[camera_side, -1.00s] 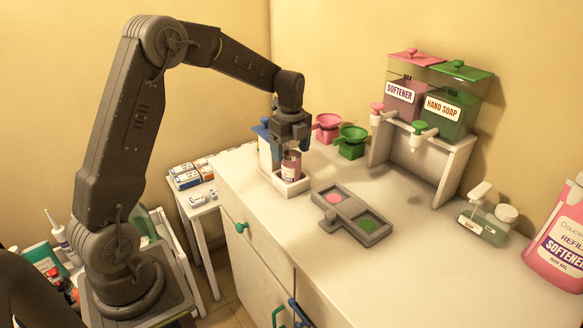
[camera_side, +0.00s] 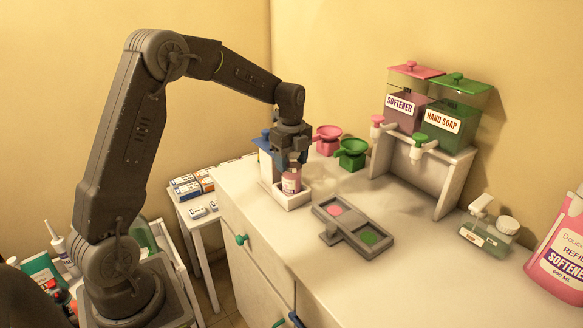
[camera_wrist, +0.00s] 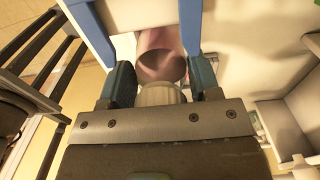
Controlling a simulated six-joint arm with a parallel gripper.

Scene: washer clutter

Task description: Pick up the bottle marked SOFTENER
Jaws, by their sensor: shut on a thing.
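A small pink bottle (camera_side: 291,183) with a pale label stands at the front of the white holder on the counter. Its label is too small to read. My gripper (camera_side: 292,165) is right above it, pointing down, shut on its top. In the wrist view, my gripper (camera_wrist: 162,88) has a finger on each side of a pale ridged cap, with a pinkish round shape just beyond. A pink container marked SOFTENER (camera_side: 401,115) is on the white stand at the back. A large pink bottle (camera_side: 560,255), marked REFILL SOFTENER, stands at the right edge, partly cut off.
The white holder (camera_side: 285,200) with blue parts surrounds the bottle closely. A grey two-well tray (camera_side: 330,237) lies in front.

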